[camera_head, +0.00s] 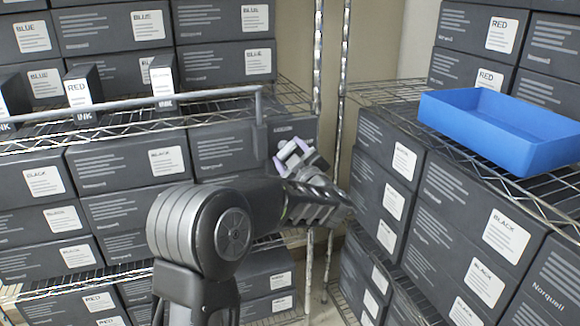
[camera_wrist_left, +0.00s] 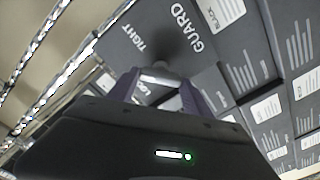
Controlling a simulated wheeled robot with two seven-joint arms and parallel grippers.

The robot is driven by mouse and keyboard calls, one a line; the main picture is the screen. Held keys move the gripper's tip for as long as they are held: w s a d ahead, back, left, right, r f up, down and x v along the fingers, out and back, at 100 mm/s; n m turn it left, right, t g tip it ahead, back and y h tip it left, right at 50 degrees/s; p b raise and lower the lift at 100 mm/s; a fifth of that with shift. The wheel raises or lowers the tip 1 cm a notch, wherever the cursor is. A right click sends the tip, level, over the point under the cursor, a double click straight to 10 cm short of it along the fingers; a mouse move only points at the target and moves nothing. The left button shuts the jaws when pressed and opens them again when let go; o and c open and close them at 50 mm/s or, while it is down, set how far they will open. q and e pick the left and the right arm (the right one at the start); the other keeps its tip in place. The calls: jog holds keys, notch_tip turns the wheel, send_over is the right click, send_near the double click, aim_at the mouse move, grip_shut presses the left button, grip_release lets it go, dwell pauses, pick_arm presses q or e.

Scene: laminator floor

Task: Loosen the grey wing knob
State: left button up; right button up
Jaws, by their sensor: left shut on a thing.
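My left gripper (camera_head: 292,155) is at the middle of the head view, in front of a dark panel (camera_head: 290,128) beside the wire shelf. In the left wrist view, the gripper's two purple-grey fingers (camera_wrist_left: 160,92) are shut on the grey wing knob (camera_wrist_left: 160,78). The knob shows as a light grey bar between them. The dark panel behind it (camera_wrist_left: 205,50) carries the words GUARD, TIGHT and a partly covered third word. The fingers and wrist hide much of the knob, so its exact angle is unclear. My right gripper is not in view.
Dark boxes stand on wire shelves to the left (camera_head: 125,165) and right (camera_head: 465,215). A blue tray (camera_head: 505,128) lies on the right shelf. A grey rail (camera_head: 130,104) runs across the left shelf. Metal posts (camera_head: 340,100) stand behind the gripper.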

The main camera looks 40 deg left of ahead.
pick_arm(q)
jog(key=n+b, duration=0.4)
jog(key=b, duration=0.1)
jog(key=n+b, duration=0.3)
jog(key=shift+f, duration=0.4)
jog(key=shift+r+n+b, duration=0.15)
jog(key=shift+n+b, duration=1.1)
jog(key=shift+n, duration=0.25)
jog(key=o, duration=1.4)
jog(key=shift+c, duration=0.2)
jog(key=shift+s+r, duration=0.1)
jog(key=v, duration=0.7)
jog(key=shift+s+d, duration=0.2)
jog(key=shift+d, duration=0.1)
jog(key=shift+w, duration=0.1)
